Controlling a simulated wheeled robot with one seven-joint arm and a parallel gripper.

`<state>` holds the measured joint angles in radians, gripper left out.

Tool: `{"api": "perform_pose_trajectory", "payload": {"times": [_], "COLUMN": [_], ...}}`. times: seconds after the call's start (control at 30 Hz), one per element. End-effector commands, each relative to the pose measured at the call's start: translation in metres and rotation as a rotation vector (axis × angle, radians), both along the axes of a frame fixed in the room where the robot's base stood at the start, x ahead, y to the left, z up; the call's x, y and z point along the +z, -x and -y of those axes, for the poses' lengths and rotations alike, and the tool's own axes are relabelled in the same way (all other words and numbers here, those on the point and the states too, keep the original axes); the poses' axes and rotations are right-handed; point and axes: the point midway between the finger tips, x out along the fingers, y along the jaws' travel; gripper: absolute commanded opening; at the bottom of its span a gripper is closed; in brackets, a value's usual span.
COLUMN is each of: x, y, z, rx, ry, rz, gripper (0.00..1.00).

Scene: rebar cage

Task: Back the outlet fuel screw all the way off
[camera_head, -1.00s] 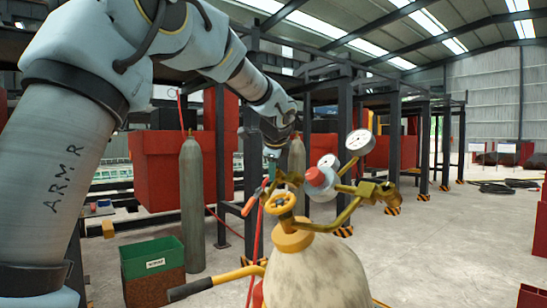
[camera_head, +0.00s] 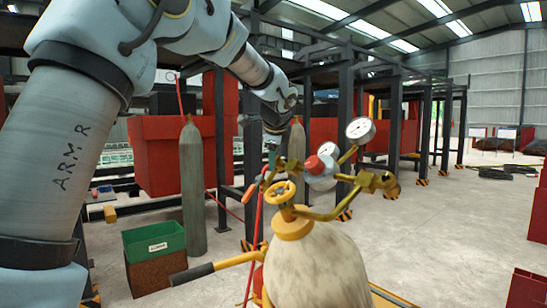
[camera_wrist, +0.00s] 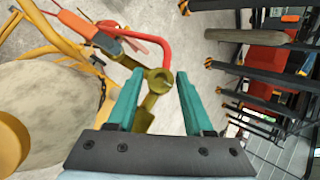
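A pale gas cylinder (camera_head: 318,268) stands in front of me, with a yellow handwheel (camera_head: 279,193), a regulator with a red knob (camera_head: 314,165) and gauges on top. Its pale body (camera_wrist: 50,115) shows at left in the wrist view. A brass-olive fitting (camera_wrist: 158,78) with a round end lies between my fingers in the wrist view; I cannot tell for sure whether it is the outlet fuel screw. My gripper (camera_wrist: 160,75) has its teal fingers apart, with a clear gap by the right finger. In the head view my gripper (camera_head: 271,155) is small and partly hidden behind the regulator.
A red hose (camera_wrist: 163,45) and an orange-handled tool (camera_wrist: 92,32) are close to the fingertips. A brass outlet (camera_head: 384,182) sticks out right of the regulator. A green-topped bin (camera_head: 155,243) and grey cylinder (camera_head: 193,185) stand left.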

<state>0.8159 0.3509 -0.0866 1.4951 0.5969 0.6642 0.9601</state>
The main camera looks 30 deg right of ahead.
Motion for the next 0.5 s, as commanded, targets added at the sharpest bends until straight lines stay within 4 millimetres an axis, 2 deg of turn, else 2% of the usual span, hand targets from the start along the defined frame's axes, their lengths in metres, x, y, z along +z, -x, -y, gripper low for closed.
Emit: {"api": "perform_pose_trajectory", "payload": {"times": [0.23,0.5], "x": [0.007,0.041], "y": [0.006,0.038], "z": [-0.002,-0.016], "rx": [-0.001,-0.002], "ry": [0.003,0.004], "rz": [0.003,0.003], "gripper": [0.52,0.52]}}
